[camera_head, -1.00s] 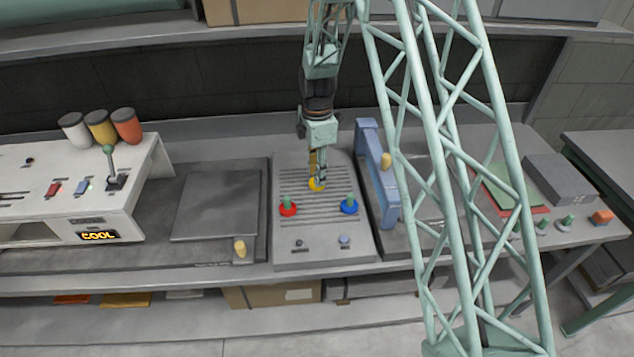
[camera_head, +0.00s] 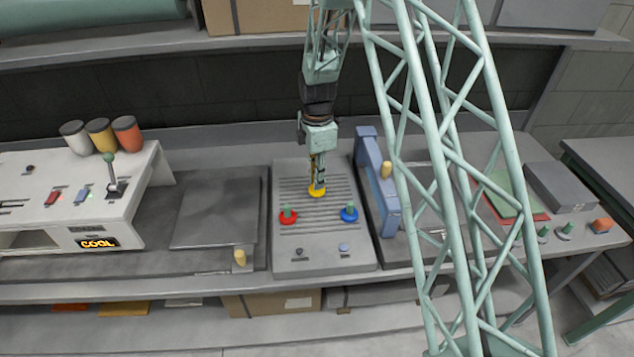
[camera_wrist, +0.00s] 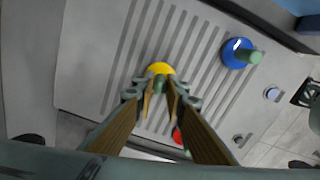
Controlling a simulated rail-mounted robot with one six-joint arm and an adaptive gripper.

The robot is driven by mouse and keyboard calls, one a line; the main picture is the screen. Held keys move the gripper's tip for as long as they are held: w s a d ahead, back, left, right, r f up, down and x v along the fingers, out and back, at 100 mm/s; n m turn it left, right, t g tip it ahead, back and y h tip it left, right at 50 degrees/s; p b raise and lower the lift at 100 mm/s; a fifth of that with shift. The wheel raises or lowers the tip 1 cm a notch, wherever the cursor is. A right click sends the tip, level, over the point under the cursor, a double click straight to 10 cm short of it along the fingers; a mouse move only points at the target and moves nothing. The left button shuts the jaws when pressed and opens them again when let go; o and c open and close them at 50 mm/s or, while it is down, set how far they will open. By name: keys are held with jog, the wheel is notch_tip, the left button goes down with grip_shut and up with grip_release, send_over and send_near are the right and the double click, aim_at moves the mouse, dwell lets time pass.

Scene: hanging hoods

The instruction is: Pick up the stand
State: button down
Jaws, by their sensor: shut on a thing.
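The task's stand appears to be one of three small coloured discs with green pegs on a grey ribbed panel (camera_head: 325,255). The yellow stand (camera_head: 317,192) is toward the back middle, and it also shows in the wrist view (camera_wrist: 160,68). My gripper (camera_head: 318,183) points down over it. In the wrist view its fingertips (camera_wrist: 160,92) are shut on the yellow stand's green peg. The disc appears still at panel level; I cannot tell whether it touches. The red stand (camera_head: 288,216) and blue stand (camera_head: 349,214) stand nearer the front, apart from my gripper.
A blue upright handle frame (camera_head: 378,185) stands close on the right. A white control box (camera_head: 90,200) with a lever and three cups is on the left. A dark flat plate (camera_head: 215,212) lies left of the panel. A shelf (camera_head: 150,40) runs above.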

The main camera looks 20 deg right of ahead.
jog(key=shift+r, duration=1.25)
jog(key=shift+s+r, duration=0.1)
jog(key=shift+s, duration=0.1)
jog(key=s+r, duration=0.1)
jog(key=s, duration=1.4)
jog(key=shift+s+d+r, duration=0.2)
jog(key=shift+s+d, duration=0.1)
jog(key=shift+d, duration=0.05)
jog(key=shift+w, duration=0.15)
jog(key=w+r+m+b, duration=0.2)
jog(key=w+r+m, duration=0.4)
jog(key=w, duration=0.3)
jog(key=w+r+m+b, duration=0.1)
jog(key=w+r+m, duration=0.6)
jog(key=w+m, duration=0.2)
jog(key=shift+w+a+r+m+b, duration=0.2)
jog(key=shift+w+a+m+b, duration=0.1)
jog(key=shift+w+a+b, duration=0.1)
